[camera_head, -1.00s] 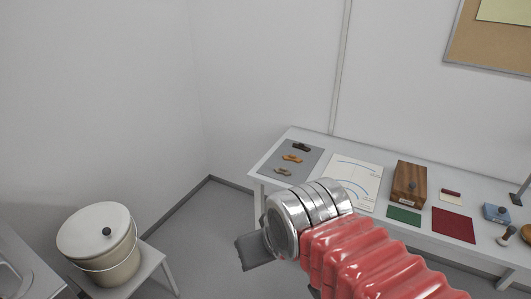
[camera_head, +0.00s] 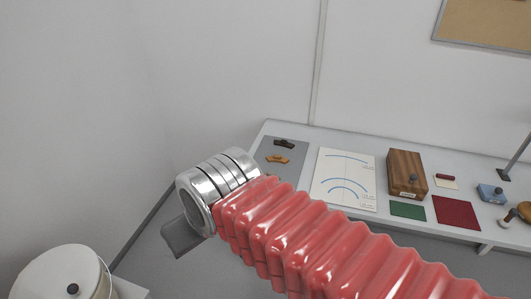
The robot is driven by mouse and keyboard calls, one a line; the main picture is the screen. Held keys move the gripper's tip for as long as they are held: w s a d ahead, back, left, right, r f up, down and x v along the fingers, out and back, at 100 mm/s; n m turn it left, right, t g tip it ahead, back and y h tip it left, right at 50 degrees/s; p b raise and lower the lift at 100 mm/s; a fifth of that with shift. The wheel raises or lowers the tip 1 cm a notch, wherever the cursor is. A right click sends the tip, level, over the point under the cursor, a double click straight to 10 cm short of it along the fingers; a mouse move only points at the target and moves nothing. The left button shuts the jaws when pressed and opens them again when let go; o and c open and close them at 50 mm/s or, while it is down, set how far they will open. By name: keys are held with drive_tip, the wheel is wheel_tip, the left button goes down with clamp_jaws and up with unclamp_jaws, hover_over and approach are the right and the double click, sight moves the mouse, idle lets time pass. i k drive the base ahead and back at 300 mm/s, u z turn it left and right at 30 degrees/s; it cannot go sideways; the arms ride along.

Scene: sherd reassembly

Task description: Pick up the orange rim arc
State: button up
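The orange rim arc (camera_head: 277,159) lies on a grey mat (camera_head: 296,167) at the left end of the white table. A dark brown arc (camera_head: 284,144) lies behind it on the same mat. A third, tan arc seen earlier is now hidden behind my arm. My arm's red ribbed sleeve and metal wrist cross the foreground.
A white sheet with blue curves (camera_head: 345,180) lies right of the mat. A wooden box (camera_head: 406,173), a green mat (camera_head: 408,210) and a red mat (camera_head: 455,212) are further right. A lidded bucket (camera_head: 62,277) stands at lower left. The floor between is clear.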

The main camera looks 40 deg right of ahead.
sight(277, 158)
drive_tip(key=z, duration=0.35)
drive_tip(key=i, duration=1.15)
drive_tip(key=z, duration=0.5)
